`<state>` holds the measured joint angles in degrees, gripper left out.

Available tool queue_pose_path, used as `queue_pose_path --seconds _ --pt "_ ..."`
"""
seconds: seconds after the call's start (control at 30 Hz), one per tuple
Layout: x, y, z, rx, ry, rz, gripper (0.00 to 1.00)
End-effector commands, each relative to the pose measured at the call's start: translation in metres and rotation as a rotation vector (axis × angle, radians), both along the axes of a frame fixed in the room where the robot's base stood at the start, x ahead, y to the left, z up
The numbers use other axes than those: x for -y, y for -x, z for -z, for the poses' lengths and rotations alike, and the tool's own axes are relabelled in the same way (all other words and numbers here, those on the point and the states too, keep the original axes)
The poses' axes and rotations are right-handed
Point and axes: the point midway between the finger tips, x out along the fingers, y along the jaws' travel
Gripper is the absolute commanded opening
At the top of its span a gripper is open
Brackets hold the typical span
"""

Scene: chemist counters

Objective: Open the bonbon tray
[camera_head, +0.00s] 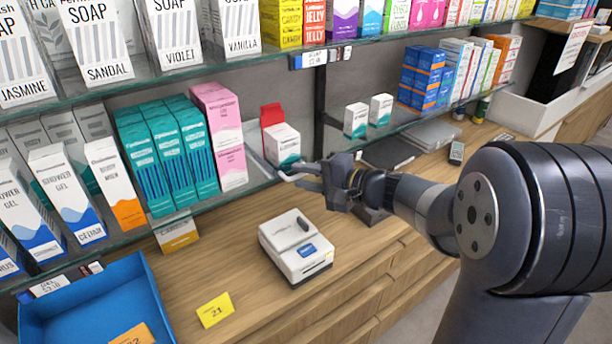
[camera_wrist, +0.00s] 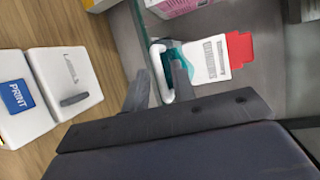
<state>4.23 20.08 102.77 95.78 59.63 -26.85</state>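I see no tray clearly marked as the bonbon tray. A pale curved bar, like a handle (camera_wrist: 157,70), shows at the shelf edge in the wrist view. It stands in front of a white and teal carton (camera_wrist: 205,60) with a red top. The same carton (camera_head: 282,144) stands on the lower shelf in the head view. My gripper (camera_head: 296,178) is at the shelf edge below it. In the wrist view my two dark fingers (camera_wrist: 160,80) are apart, with the pale bar between them. Whether they touch it is unclear.
A white printer-like box (camera_head: 285,262) sits on the wooden counter (camera_head: 240,245) below my gripper. A blue open tray (camera_head: 75,295) is at bottom left. Glass shelves with several cartons (camera_head: 165,160) run above the counter. A yellow card (camera_head: 215,310) lies in front.

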Motion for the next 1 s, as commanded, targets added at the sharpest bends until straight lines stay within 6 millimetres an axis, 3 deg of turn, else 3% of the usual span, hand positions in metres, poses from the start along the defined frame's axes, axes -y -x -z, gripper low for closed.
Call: queue_pose_path --seconds 0.3,0.8,1.0 --pt "0.0 0.0 0.0 0.0 0.0 0.0 0.0" --pt "0.001 0.001 0.0 0.0 0.0 0.0 0.0" --pt "0.011 0.014 0.003 0.002 0.0 0.004 0.0"
